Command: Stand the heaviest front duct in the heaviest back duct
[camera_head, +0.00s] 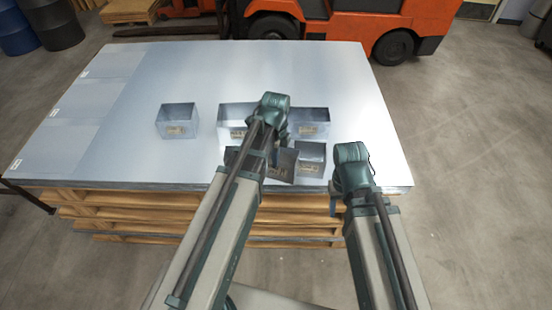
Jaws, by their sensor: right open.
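Several open-topped grey metal ducts with small labels stand on the sheet stack. The back row has a left duct (178,128), a middle duct (233,122) and a right duct (308,128). In front are a small upright duct (311,163) and a wider, darker, tilted duct (283,178), partly hidden behind my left arm. My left gripper (275,157) is at the tilted duct's wall and appears shut on it; its fingers are mostly hidden. My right gripper (334,206) is open and empty by the stack's front edge. The labels are too small to read, so weights cannot be told.
The sheet-metal stack (150,80) lies on wooden pallets (130,215). Its left and far parts are clear. An orange forklift (340,30) stands behind it, and dark drums (52,25) stand at the far left.

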